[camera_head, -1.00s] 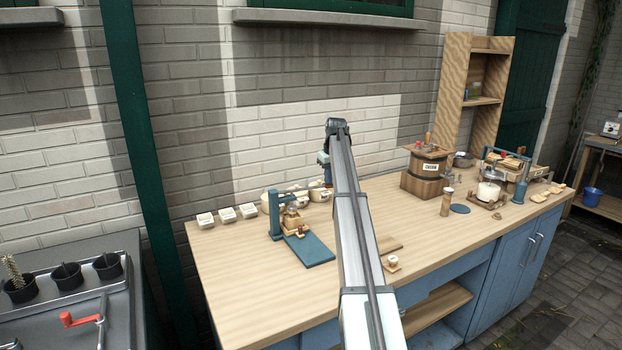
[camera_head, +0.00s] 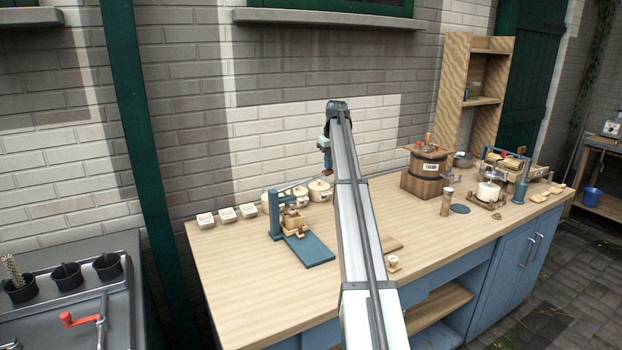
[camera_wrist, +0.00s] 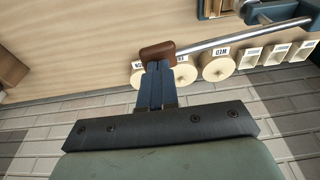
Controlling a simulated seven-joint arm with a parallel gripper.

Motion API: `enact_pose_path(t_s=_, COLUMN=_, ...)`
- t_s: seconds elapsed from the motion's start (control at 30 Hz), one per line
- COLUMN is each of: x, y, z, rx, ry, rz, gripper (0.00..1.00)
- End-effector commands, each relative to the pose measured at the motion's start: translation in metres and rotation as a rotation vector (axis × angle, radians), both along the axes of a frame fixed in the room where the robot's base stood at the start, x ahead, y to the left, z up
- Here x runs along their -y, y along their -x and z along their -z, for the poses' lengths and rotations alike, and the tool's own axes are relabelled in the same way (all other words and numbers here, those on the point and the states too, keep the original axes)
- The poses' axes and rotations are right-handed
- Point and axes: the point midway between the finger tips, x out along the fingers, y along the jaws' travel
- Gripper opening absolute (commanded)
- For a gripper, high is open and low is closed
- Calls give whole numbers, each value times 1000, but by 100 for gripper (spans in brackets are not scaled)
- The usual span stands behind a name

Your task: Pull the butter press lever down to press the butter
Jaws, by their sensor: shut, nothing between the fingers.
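The butter press (camera_head: 276,214) stands at the left of the bench, with a blue post, a wooden box (camera_head: 292,221) and a blue base board (camera_head: 310,250). Its thin metal lever slopes up to the right. In the wrist view the lever rod (camera_wrist: 238,37) runs from the press at top right to a brown wooden handle (camera_wrist: 157,50). My gripper (camera_wrist: 155,66) is shut, with its blue fingertips right at the handle; whether they touch it I cannot tell. In the head view my gripper (camera_head: 326,160) is small and partly hidden by my arm.
Lidded round pots (camera_head: 319,191) stand behind the press, close below the lever. Small square dishes (camera_head: 227,214) line the bench's back left edge. A wooden churn (camera_head: 427,172) stands to the right. The bench (camera_head: 240,290) is clear in front of the press.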

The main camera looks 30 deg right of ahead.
Motion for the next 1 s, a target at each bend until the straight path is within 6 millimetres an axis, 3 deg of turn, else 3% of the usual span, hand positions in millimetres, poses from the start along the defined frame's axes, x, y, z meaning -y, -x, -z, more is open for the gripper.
enact_pose_path(t_s=0.7, x=0, y=-1, z=-41, rx=0, ry=0, rz=0, gripper=0)
enact_pose_path(t_s=1.0, x=0, y=0, z=-48, rx=0, ry=0, rz=0, gripper=0)
